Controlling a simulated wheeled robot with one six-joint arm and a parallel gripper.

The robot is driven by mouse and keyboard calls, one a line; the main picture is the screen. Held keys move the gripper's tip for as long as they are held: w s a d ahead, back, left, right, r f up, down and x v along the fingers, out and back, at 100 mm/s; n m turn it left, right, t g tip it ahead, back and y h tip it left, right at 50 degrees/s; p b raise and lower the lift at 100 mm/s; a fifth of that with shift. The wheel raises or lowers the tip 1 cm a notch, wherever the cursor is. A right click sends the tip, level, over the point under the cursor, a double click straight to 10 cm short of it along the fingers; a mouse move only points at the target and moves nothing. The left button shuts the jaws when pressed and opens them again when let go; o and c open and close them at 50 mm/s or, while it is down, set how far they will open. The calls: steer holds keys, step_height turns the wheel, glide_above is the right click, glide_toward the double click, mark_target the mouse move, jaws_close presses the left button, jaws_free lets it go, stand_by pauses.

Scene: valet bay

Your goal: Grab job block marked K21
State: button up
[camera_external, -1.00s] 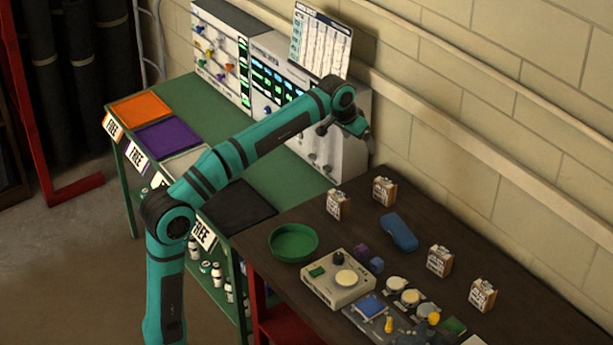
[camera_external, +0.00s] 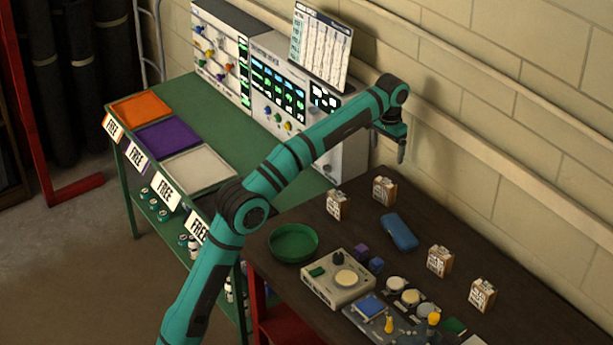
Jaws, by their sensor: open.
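Several small wooden blocks with printed white faces stand upright on the dark brown table. One block (camera_external: 337,205) is near the green bowl, and another block (camera_external: 384,190) is at the back near the wall. A third block (camera_external: 439,261) and a fourth-position block (camera_external: 481,295) stand further right. Their print is too small to read, so I cannot tell which is K21. My gripper (camera_external: 401,152) hangs pointing down in the air, above and slightly right of the back block. It is open and holds nothing visible.
The green bench (camera_external: 240,135) holds coloured mats and control panels (camera_external: 277,90). The brick wall (camera_external: 520,110) bounds the back.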

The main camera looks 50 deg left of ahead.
mark_target(386, 181)
step_height(386, 181, down, 11)
steer(key=shift+r, duration=0.15)
steer(key=shift+w+d+f, duration=0.1)
steer(key=shift+f, duration=1.35)
steer(key=shift+w+d+f, duration=0.1)
steer(key=shift+f, duration=1.3)
steer(key=c, duration=1.1)
steer(key=shift+r, duration=0.15)
